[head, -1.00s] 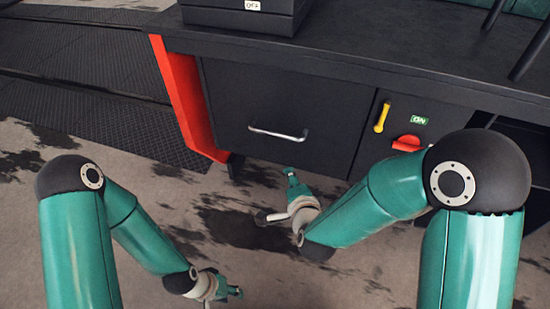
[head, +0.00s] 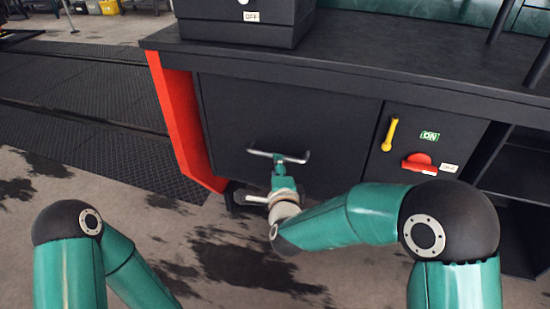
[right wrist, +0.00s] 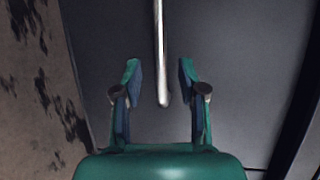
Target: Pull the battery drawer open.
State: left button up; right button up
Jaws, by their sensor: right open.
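The battery drawer (head: 235,115) is a wide dark front under the bench top, and it looks shut. Its silver bar handle (head: 259,152) runs across the lower part of the front. My right gripper (head: 279,165) is at the middle of the handle, in front of the drawer, and hides a little of the bar. In the right wrist view, my right gripper (right wrist: 159,72) is open and the handle (right wrist: 160,40) lies between its two fingers in the picture. I cannot tell whether they touch it. My left gripper is out of view.
Right of the drawer is a panel with a yellow lever (head: 390,134) and a red switch (head: 419,163). A red upright (head: 181,120) borders the drawer on the left. A black box (head: 246,30) stands on the bench top (head: 345,45). Floor (head: 200,275) in front is clear.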

jog(key=w, duration=0.2)
jog(key=w+f, duration=0.1)
jog(key=w, duration=0.3)
jog(key=shift+w+a+f+b, duration=0.15)
jog(key=shift+w+a+b, duration=0.05)
jog(key=shift+a+b, duration=0.1)
grip_shut()
